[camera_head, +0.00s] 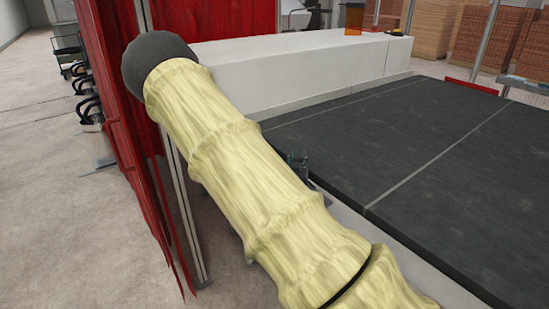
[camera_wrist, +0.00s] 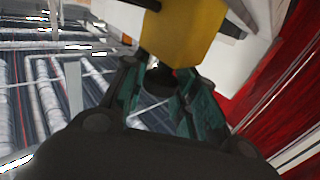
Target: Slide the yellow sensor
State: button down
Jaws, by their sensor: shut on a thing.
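The yellow sensor (camera_wrist: 188,32) is large at the top middle of the wrist view, right at the ends of my fingers. My gripper (camera_wrist: 162,68) has dark teal fingers and is shut on the sensor's lower part. A dark round part (camera_wrist: 158,84) shows between the fingers; I cannot tell whether it belongs to the sensor. In the head view my arm in its pale yellow sleeve hides the sensor and most of my gripper. A small teal piece beside the sleeve there may be a finger.
In the head view a wide dark table (camera_head: 430,140) lies right of my arm, with a long white housing (camera_head: 300,72) behind it. Red curtains (camera_head: 115,110) hang close on the left. Rollers (camera_wrist: 50,90) show at left in the wrist view. Open floor lies far left.

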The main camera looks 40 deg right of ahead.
jog(key=shift+s, duration=0.4)
jog(key=c, duration=1.1)
grip_release()
jog(key=shift+a, duration=0.1)
jog(key=v, duration=1.1)
jog(key=shift+s+a, duration=0.3)
